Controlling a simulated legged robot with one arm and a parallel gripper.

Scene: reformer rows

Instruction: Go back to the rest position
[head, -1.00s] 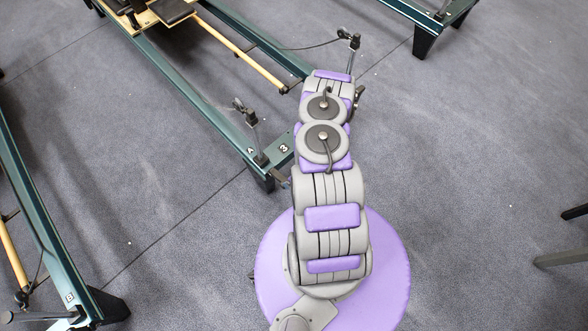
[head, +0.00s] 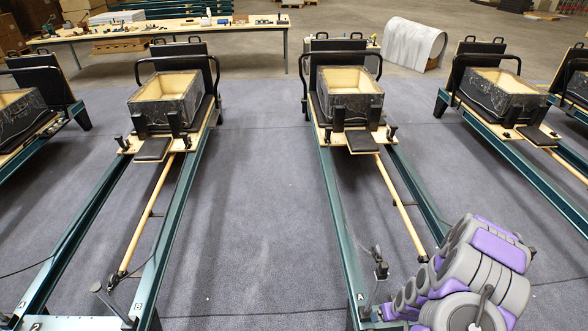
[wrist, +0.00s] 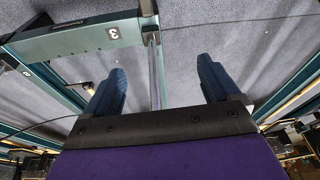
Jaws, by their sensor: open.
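My gripper (wrist: 161,84) shows in the wrist view with its two dark blue fingers spread wide and nothing between them. Beyond the fingers is the end of a green reformer frame (wrist: 80,38) marked 3, with a metal post behind the gap. In the head view my grey and purple arm is folded at the lower right, over the near end of a reformer (head: 342,250). The gripper itself is hidden there behind the arm links. I cannot tell whether the arm touches the frame.
Reformers stand in a row, each carrying an open box, such as the middle box (head: 350,95) and the left box (head: 165,98). Grey carpet (head: 250,190) lies clear between them. A long table (head: 170,32) with small items and a white curved sheet (head: 413,43) are at the back.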

